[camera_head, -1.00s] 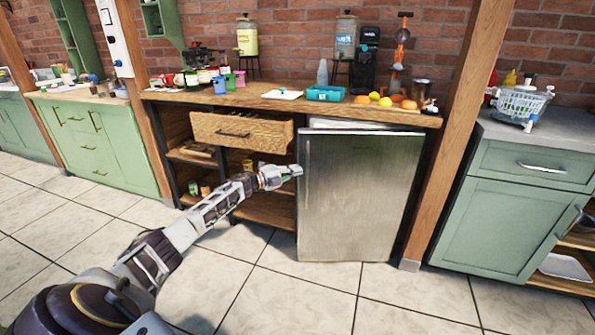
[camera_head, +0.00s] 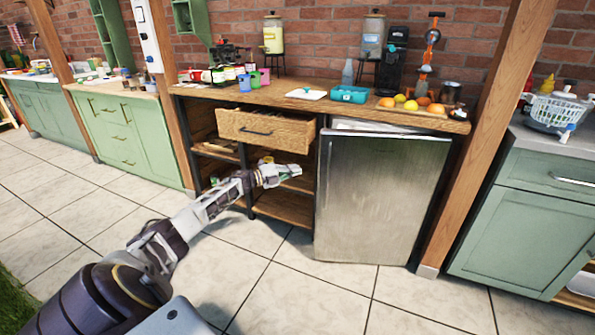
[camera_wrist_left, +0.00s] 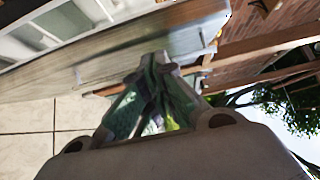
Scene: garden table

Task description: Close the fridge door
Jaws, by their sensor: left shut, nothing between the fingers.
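The fridge (camera_head: 385,200) stands under the right end of the wooden counter in the head view, with a steel door. A pale strip shows behind the door's top edge, so the door looks slightly ajar. The wrist view shows a white shelved surface (camera_wrist_left: 35,40) beside a long flat panel; I cannot tell exactly how wide the gap is. My left gripper (camera_head: 292,171) is shut and empty, just left of the door's left edge in the head view, apparently apart from it. The closed fingers also show in the wrist view (camera_wrist_left: 158,85). My right gripper is out of view.
A wooden drawer (camera_head: 265,130) sticks out left of the fridge, above open shelves (camera_head: 283,207). A wooden post (camera_head: 480,150) stands right of the fridge, then a green cabinet (camera_head: 530,220). The tiled floor (camera_head: 330,290) in front is clear.

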